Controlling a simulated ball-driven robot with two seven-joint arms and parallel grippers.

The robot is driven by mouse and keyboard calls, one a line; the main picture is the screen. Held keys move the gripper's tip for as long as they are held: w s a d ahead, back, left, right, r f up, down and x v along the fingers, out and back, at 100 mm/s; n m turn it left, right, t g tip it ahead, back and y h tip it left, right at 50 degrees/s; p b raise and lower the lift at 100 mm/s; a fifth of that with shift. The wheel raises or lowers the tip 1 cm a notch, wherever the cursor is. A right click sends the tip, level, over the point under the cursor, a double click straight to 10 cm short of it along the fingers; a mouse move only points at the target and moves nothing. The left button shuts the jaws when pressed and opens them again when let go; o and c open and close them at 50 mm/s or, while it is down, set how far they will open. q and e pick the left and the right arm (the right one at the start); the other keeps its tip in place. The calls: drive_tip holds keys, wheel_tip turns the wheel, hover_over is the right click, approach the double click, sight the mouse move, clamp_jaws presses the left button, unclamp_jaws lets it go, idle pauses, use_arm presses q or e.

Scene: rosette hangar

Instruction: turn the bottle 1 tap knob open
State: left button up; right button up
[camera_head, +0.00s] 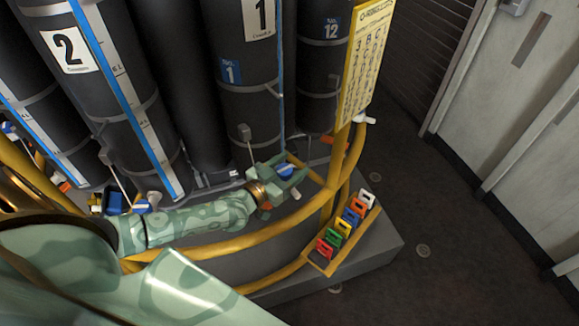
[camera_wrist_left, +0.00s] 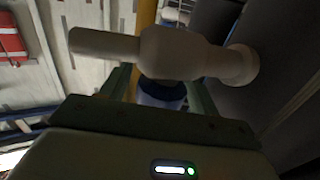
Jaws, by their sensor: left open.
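Bottle 1 is the tall black cylinder (camera_head: 250,105) with a white "1" plate, at the upper middle of the head view. Its blue tap knob (camera_head: 285,171) is low in front of the bottle. My left gripper (camera_head: 284,178) is at this knob, open, with its green fingers around it. In the left wrist view the blue knob (camera_wrist_left: 162,94) is between the two fingers, partly hidden by the pale tap body (camera_wrist_left: 170,52). I cannot tell whether the fingers touch the knob. My right gripper is not in view.
Bottle 2 (camera_head: 90,85) stands to the left, with another blue knob (camera_head: 141,207) near its foot. A yellow rail (camera_head: 235,246) curves in front of the bottles. A rack with several coloured tags (camera_head: 322,262) is at the right. The dark floor (camera_head: 440,190) beyond is clear.

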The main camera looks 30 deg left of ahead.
use_arm(q)
drive_tip(key=c, duration=1)
drive_tip(key=n+y+p, duration=0.1)
drive_tip(key=y+p, duration=0.1)
drive_tip(key=p, duration=0.1)
drive_tip(key=n+y+p, duration=0.2)
drive_tip(key=y, duration=0.1)
drive_tip(key=shift+a+r+n+t+y+p, duration=0.2)
drive_tip(key=shift+n+t+y+p, duration=0.1)
drive_tip(key=shift+p, duration=0.1)
drive_tip(key=n+y, duration=0.1)
drive_tip(key=y, duration=0.1)
drive_tip(key=n+y+p, duration=0.1)
drive_tip(key=shift+s+a+f+y, duration=0.1)
drive_tip(key=shift+a+f+y, duration=0.05)
drive_tip(key=shift+y, duration=0.25)
drive_tip(key=shift+a+f+n+g+y, duration=0.15)
drive_tip(key=shift+n+g+y, duration=0.45)
drive_tip(key=shift+n+y, duration=0.3)
drive_tip(key=shift+a+r+n+g+y, duration=0.1)
drive_tip(key=shift+n+g+y, duration=0.55)
drive_tip(key=shift+y, duration=0.45)
drive_tip(key=o, duration=1)
